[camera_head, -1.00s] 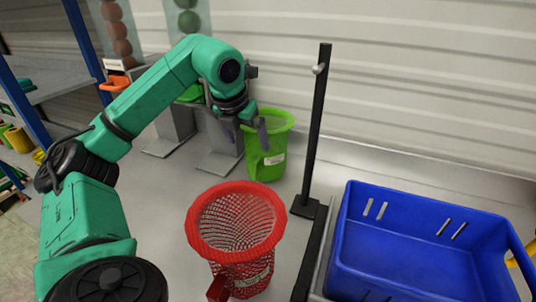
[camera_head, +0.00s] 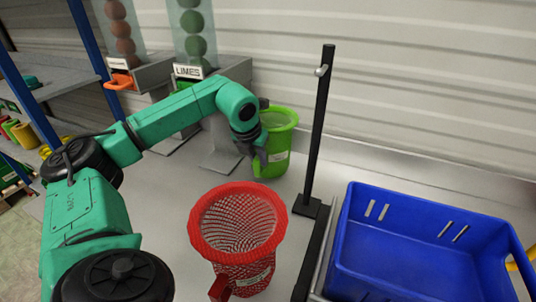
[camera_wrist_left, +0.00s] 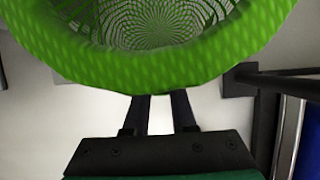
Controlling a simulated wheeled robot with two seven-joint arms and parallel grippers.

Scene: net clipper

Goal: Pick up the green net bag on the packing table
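The green net bag (camera_head: 277,140) stands upright on the packing table (camera_head: 180,215) at the back, with a thick green rim and a pale label. My left gripper (camera_head: 256,150) is at the bag's left side, just below the rim, and overlaps it in the head view. In the left wrist view the bag's rim (camera_wrist_left: 150,70) fills the top, with the net inside. The two fingers of my left gripper (camera_wrist_left: 160,108) are apart with pale table between them; the rim hides their tips. I cannot tell whether they touch the bag. My right gripper is not in view.
A red net bag (camera_head: 240,225) stands in front. A black post (camera_head: 318,135) with a peg rises right of the green bag. A blue crate (camera_head: 400,265) fills the right. Dispensers, one labelled limes (camera_head: 188,71), stand behind my left arm.

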